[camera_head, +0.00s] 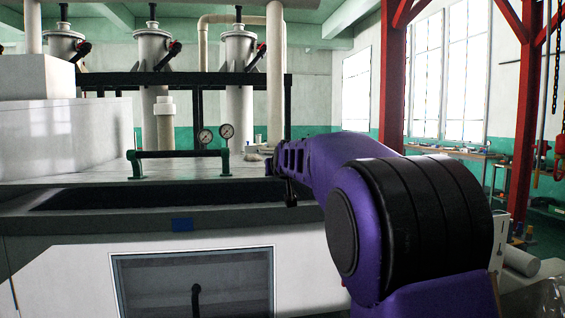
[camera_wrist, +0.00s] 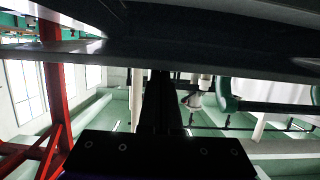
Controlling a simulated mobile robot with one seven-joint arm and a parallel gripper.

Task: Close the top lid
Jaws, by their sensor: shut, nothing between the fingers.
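The top lid (camera_head: 110,178) is a flat grey panel on the white machine in the head view. A green-ended bar handle (camera_head: 180,154) stands on it. A long dark opening (camera_head: 150,195) shows in front of the panel. My gripper (camera_head: 290,198) is at the right end of this opening, right of the handle and apart from it, partly hidden by my purple arm. In the wrist view my gripper (camera_wrist: 160,78) is a narrow dark shape with its fingers together and empty. A green handle end (camera_wrist: 228,95) shows to its right. Whether my fingers touch the panel cannot be told.
Two pressure gauges (camera_head: 227,131) stand behind the panel. Grey cylinders (camera_head: 238,100) with black-handled valves and a black frame rise behind. A white box (camera_head: 60,135) stands at the left. A dark window (camera_head: 195,283) is in the front face. Red posts (camera_head: 392,90) stand at right.

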